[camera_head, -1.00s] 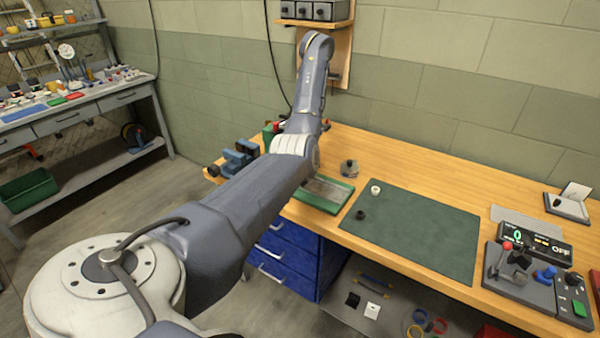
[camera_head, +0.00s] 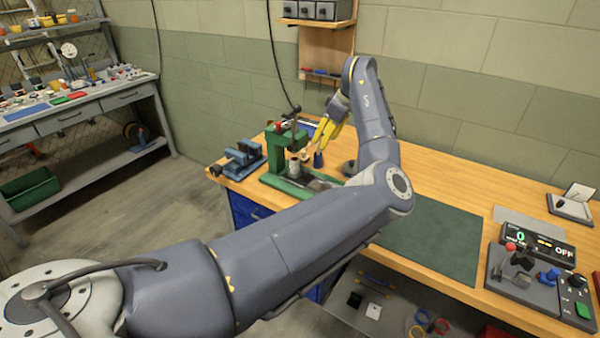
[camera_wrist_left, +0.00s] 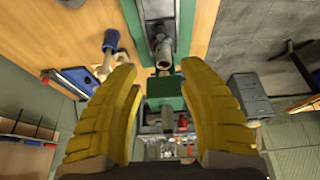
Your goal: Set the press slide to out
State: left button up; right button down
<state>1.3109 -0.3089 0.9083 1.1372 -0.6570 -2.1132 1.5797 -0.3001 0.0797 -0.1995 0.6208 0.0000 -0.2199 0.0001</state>
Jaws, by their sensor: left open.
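The green press (camera_head: 287,150) stands on the wooden bench, with a black-knobbed lever at its top. A grey metal cylinder (camera_head: 295,168) stands on its base. A grey slide plate (camera_head: 318,180) lies on the front of the base, partly hidden by my left arm. My left gripper (camera_head: 322,133) has yellow fingers, open and empty, just right of the press head and above the bench. In the left wrist view the open fingers (camera_wrist_left: 158,68) frame the green press (camera_wrist_left: 165,88), without clear contact. I cannot tell the slide's exact position. My right gripper is not in view.
A blue vise (camera_head: 238,157) stands left of the press. A blue-handled tool (camera_head: 318,159) is close to the press's right. A green mat (camera_head: 440,240) and a control panel (camera_head: 525,275) lie to the right. My arm crosses the bench's front edge.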

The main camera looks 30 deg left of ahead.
aim_at(307, 171)
pick_arm(q)
jog(key=x, duration=1.7)
jog(key=shift+s+d+f, duration=0.1)
jog(key=shift+f, duration=0.15)
grip_shut()
jog(key=shift+r, duration=0.1)
